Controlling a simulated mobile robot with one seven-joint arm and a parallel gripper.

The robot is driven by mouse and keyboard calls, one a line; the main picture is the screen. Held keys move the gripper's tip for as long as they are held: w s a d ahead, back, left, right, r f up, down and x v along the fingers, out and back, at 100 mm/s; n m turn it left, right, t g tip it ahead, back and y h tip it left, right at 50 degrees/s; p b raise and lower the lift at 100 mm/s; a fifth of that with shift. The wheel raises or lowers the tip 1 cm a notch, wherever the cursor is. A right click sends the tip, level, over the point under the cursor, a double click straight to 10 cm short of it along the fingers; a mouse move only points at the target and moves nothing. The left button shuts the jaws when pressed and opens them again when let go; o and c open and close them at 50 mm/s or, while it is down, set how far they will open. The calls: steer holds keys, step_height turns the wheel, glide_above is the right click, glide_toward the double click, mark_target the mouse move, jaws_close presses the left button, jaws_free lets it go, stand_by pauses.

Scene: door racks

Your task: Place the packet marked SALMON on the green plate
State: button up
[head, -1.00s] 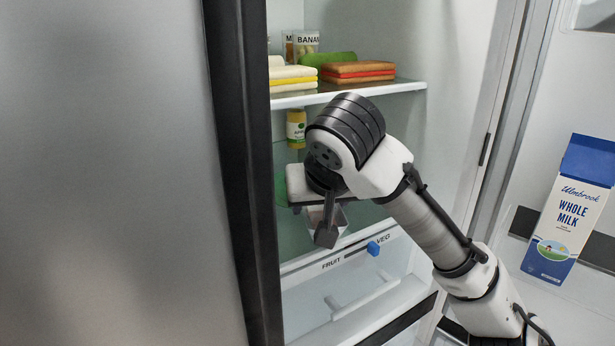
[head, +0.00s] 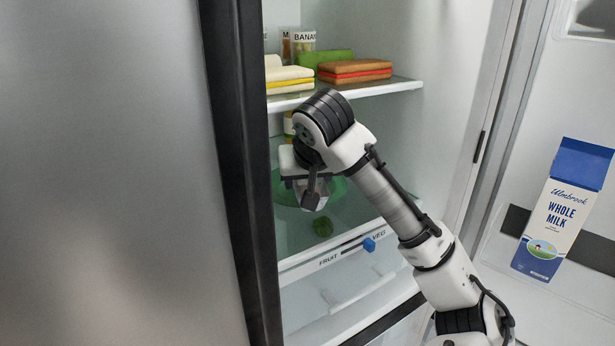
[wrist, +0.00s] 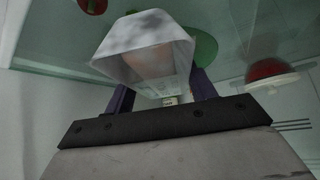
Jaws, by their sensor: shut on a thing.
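My gripper (head: 312,203) is inside the fridge, below the upper shelf. In the wrist view my gripper (wrist: 160,88) is shut on a pale translucent packet (wrist: 145,45) with a faint pinkish-orange content. I cannot read a label on it. The green plate (head: 337,188) lies on the lower shelf, partly hidden behind my gripper and wrist. A part of the green plate also shows in the wrist view (wrist: 204,46), behind the packet. I cannot tell whether the packet touches the plate.
The upper shelf (head: 375,91) holds sandwich-like stacks and containers. A milk carton (head: 563,212) stands in the door at right. The closed door (head: 110,180) fills the left.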

steer(key=shift+f+b, duration=0.3)
steer(key=shift+f, duration=0.25)
steer(key=o, duration=1.4)
steer(key=shift+r, duration=0.3)
steer(key=v, duration=0.5)
steer(key=shift+s+r+b, duration=0.15)
steer(key=shift+r+b, duration=0.15)
steer(key=shift+r, duration=0.05)
steer(key=s, duration=0.4)
steer(key=s+d+b, duration=0.1)
steer(key=s, duration=0.2)
steer(key=s+d+b, duration=0.1)
steer(key=s, duration=0.3)
steer(key=shift+s+d+f, duration=0.1)
steer(key=shift+s, duration=0.25)
